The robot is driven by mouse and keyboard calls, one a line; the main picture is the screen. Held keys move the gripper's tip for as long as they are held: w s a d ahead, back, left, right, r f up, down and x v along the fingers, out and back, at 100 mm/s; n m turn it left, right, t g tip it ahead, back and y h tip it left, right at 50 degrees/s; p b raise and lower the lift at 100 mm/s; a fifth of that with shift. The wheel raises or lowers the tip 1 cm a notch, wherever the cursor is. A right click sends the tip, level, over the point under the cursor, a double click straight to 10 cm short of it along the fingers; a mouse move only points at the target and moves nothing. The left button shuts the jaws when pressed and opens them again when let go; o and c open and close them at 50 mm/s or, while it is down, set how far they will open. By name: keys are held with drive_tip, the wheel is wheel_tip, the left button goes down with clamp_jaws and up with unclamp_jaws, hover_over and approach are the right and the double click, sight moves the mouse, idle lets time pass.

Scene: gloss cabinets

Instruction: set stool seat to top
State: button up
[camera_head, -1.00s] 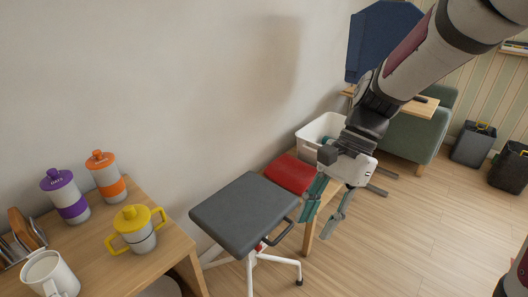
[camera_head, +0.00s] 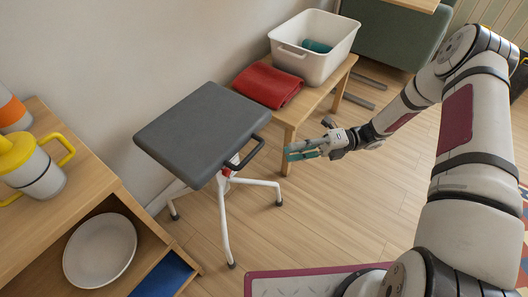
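The stool has a dark grey square seat (camera_head: 200,130) on a white post with splayed white legs (camera_head: 225,225) and dark feet. A black looped handle (camera_head: 251,154) sticks out under the seat's right edge, with a small red part (camera_head: 232,167) on the post near it. My gripper (camera_head: 287,153) is to the right of the handle, its teal fingers pointing left toward it. The fingers look parted with a gap between them, hold nothing, and appear apart from the handle. Much of the post is hidden under the seat.
A low wooden bench (camera_head: 290,117) behind the stool bears a folded red cloth (camera_head: 268,85) and a white bin (camera_head: 315,63). At left, a wooden shelf unit (camera_head: 85,205) holds a yellow-lidded cup (camera_head: 33,165) and a plate (camera_head: 100,250).

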sight(251, 153)
drive_tip(key=a+m+b, duration=0.1)
drive_tip(key=a, duration=0.3)
drive_tip(key=a+f+t, duration=0.1)
drive_tip(key=a, duration=0.3)
drive_tip(key=a+m+y+b, duration=0.1)
drive_tip(key=a, duration=0.3)
drive_tip(key=shift+s+a+f+m+b, duration=0.1)
drive_tip(key=shift+a+f+m+b, duration=0.1)
drive_tip(key=shift+f+m+b, duration=0.1)
clamp_jaws()
